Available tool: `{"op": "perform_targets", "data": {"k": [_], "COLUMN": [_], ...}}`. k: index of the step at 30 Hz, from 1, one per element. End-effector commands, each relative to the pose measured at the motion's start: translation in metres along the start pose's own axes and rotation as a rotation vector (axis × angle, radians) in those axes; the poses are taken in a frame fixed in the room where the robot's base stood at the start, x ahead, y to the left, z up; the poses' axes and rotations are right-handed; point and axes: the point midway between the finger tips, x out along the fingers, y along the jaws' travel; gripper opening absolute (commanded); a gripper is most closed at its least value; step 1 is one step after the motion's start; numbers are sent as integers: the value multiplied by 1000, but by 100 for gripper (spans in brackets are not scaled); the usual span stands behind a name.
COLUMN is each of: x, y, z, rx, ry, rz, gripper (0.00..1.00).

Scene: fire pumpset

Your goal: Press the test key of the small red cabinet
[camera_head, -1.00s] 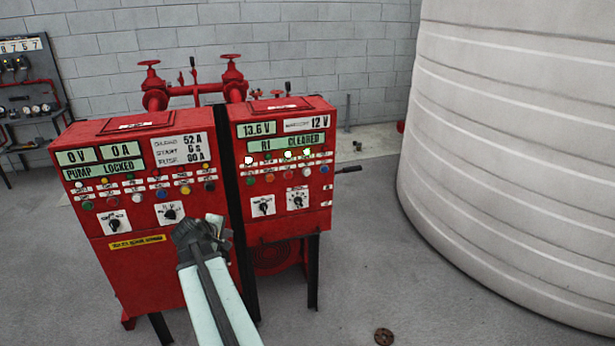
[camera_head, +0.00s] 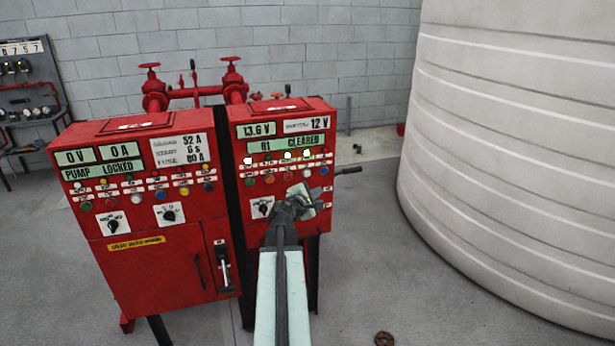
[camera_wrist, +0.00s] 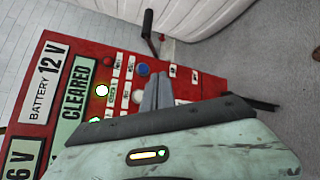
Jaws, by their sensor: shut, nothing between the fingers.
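The small red cabinet (camera_head: 285,134) stands right of the larger red cabinet in the head view. Its displays read 13.6 V, 12 V and "R1 CLEARED". Below them are lit lamps, a row of coloured buttons (camera_head: 269,178) and a rotary switch (camera_head: 263,207). A blue button (camera_wrist: 143,69) and the CLEARED display (camera_wrist: 76,102) show in the wrist view. I cannot read which button is the test key. My gripper (camera_head: 306,201) is shut and empty, in front of the cabinet's lower right face, hiding the right-hand switch. Whether it touches the face I cannot tell.
The larger red cabinet (camera_head: 140,215) stands close on the left. A dark side handle (camera_head: 348,170) sticks out at the small cabinet's right. A big white tank (camera_head: 510,150) fills the right side.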

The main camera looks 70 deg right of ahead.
Motion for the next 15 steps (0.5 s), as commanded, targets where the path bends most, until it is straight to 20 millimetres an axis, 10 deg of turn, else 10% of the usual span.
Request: {"op": "perform_targets", "data": {"k": [15], "x": [36], "y": [26], "z": [-25], "rx": [2], "ry": [0], "rz": [-1], "gripper": [0]}}
